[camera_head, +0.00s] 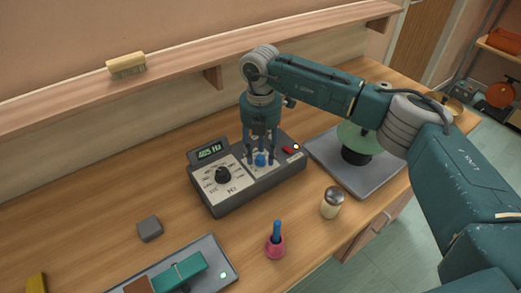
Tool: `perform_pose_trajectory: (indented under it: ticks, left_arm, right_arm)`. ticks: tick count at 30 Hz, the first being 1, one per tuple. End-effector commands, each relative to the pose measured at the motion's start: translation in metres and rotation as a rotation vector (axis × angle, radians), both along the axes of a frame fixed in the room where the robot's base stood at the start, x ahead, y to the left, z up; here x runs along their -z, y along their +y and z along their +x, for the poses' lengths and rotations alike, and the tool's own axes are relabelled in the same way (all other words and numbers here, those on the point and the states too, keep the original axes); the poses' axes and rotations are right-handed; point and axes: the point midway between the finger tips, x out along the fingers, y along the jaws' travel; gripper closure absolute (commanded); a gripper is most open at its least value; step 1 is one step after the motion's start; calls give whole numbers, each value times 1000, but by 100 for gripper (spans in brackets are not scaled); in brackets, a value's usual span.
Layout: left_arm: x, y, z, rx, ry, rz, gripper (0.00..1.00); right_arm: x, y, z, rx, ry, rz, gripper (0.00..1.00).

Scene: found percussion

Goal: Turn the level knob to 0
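A dark grey control box (240,200) sits on the wooden bench with a lit green display (209,150) that appears to read a value in Hz. A black knob (223,175) with a printed dial marked Hz is on its left half. A blue knob (260,160) is on its right half, probably the level knob; its label and setting are too small and covered to read. My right gripper (260,157) points down over the blue knob, with its fingers spread on either side and a gap seeming to show. My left gripper is not in view.
A red switch (288,150) and small lamp are right of the knob.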

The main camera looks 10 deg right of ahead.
Motion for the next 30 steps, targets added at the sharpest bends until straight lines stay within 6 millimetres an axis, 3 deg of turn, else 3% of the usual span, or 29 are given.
perform_pose_trajectory:
  ticks: [10,16,17,30]
  left_arm:
    - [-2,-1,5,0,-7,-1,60]
    - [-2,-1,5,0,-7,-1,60]
    - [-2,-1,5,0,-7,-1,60]
    - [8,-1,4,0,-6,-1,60]
  right_arm:
    - [6,0,0,0,-1,1,60]
    - [6,0,0,-1,-1,1,98]
    - [5,0,0,-1,-1,1,100]
    - [7,0,0,-74,-1,1,100]
